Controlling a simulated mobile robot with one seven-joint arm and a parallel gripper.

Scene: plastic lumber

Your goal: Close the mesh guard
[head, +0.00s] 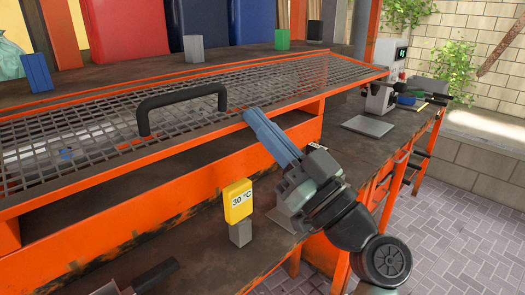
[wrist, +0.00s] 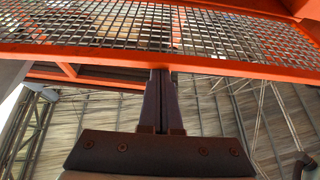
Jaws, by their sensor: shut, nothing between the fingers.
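The mesh guard (head: 75,140) is a wide metal grid in an orange frame with a black handle (head: 182,100) on top. Its right end stands out above the orange housing (head: 120,205), with a gap under its front edge, so it looks raised. My gripper (head: 252,116) points up and left at the guard's front edge, right of the handle. Its fingers are together and empty. In the wrist view I see the mesh (wrist: 150,30) from below, and the fingertips (wrist: 160,72) are at the orange front bar, touching or very close.
Red and blue containers stand behind the guard. A grey machine (head: 384,92) and small tools sit on the bench at right. Paved floor (head: 460,215) is open at right.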

